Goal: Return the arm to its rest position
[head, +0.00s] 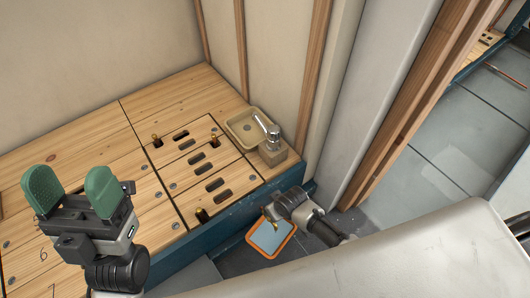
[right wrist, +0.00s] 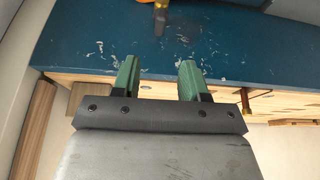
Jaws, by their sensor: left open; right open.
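My left gripper (head: 72,188) is at the left in the head view, above the wooden worktop (head: 75,134). Its two green fingers stand upright and apart with nothing between them. My right gripper (right wrist: 158,78) shows in the right wrist view with its two green fingers apart and empty, in front of a scuffed blue panel (right wrist: 80,40). In the head view part of my right arm (head: 300,208) is low, beside the blue front edge of the worktop. Its fingers cannot be made out clearly there.
A tan basin (head: 240,128) and a metal tap on a wooden block (head: 275,153) stand at the worktop's back right. Brass fittings (head: 201,214) and dark slots are in the worktop. An orange-rimmed tray (head: 288,250) lies on the floor. Wooden posts (head: 395,110) stand at the right.

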